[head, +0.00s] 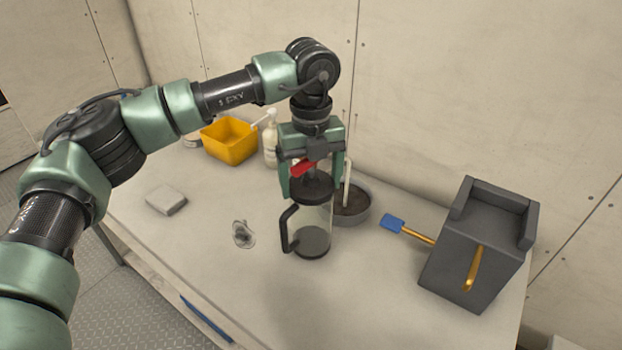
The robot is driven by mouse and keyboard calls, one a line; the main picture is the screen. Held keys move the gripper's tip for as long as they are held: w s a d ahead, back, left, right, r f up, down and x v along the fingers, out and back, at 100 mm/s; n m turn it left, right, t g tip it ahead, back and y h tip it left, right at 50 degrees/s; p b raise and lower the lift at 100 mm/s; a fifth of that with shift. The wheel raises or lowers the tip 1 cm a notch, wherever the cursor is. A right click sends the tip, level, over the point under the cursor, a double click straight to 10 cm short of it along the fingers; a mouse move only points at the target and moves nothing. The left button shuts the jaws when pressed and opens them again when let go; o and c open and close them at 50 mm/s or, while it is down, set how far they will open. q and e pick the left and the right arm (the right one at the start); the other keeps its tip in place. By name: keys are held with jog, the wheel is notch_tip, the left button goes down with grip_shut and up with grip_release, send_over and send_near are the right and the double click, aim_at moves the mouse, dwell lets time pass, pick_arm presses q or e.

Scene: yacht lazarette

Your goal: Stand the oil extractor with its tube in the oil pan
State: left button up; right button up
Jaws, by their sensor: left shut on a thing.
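The oil extractor (314,220) is a clear upright cylinder with a black lid, black base and black side handle. My left gripper (312,183) points down from above and is shut on its top, by the lid; a red part shows between the fingers. A thin pale tube (347,182) runs down on the extractor's right side, its lower end over or in the oil pan (361,214). The pan is a round grey dish with dark contents, just behind and right of the extractor, partly hidden by it. I cannot tell whether the extractor's base touches the table. My right gripper is not in view.
The pale table (215,275) also holds a yellow bin (229,141), a white pump bottle (270,145), a folded grey cloth (166,200) and a small clear crumpled item (243,234). A dark grey block (470,255) with orange-handled tools stands at right. The front middle is clear.

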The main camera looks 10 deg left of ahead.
pick_arm(q)
jog(key=shift+f, duration=0.15)
jog(key=o, duration=2)
